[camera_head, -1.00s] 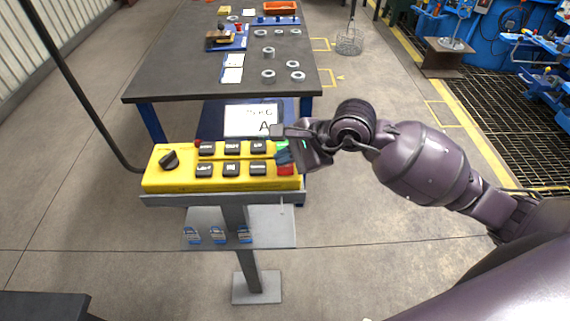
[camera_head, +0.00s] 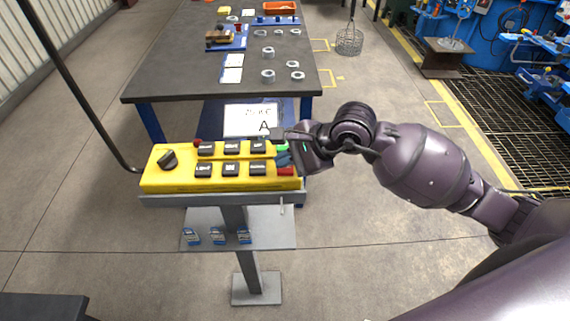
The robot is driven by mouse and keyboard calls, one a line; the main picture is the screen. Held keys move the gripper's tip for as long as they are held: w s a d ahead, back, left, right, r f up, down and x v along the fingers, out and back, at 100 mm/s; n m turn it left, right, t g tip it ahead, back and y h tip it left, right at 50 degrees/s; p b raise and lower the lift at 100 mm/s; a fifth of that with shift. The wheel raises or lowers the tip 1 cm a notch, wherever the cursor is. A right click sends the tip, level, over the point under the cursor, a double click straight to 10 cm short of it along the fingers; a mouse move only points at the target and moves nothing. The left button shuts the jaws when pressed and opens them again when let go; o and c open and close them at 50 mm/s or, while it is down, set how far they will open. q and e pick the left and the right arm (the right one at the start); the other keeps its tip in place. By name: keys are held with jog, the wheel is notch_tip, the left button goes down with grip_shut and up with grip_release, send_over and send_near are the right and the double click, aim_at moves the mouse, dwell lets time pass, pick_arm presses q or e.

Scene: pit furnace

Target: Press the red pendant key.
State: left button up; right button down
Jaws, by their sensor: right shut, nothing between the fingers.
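The yellow pendant box (camera_head: 222,185) lies on a grey stand in front of the table. Its red key (camera_head: 286,171) is at the right end of the lower row, partly covered by my right gripper. A green key (camera_head: 281,147) sits above it, also partly hidden. My right gripper (camera_head: 283,158) reaches in from the right with its fingers shut and empty, over the right end of the box between the green and red keys. I cannot tell whether the fingertips touch the red key. My left gripper is out of view.
Several black keys (camera_head: 231,169) and a black knob (camera_head: 167,159) share the box. A red part (camera_head: 197,143) shows at its back edge. A lettered white sign (camera_head: 251,119) stands behind it. The dark table (camera_head: 190,80) holds metal rings. Floor right of the stand is clear.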

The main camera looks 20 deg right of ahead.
aim_at(285, 169)
dwell(0.4)
jog(key=shift+r+p, duration=0.5)
jog(key=shift+r, duration=0.3)
jog(key=shift+r+p, duration=1.25)
jog(key=shift+r, duration=1.25)
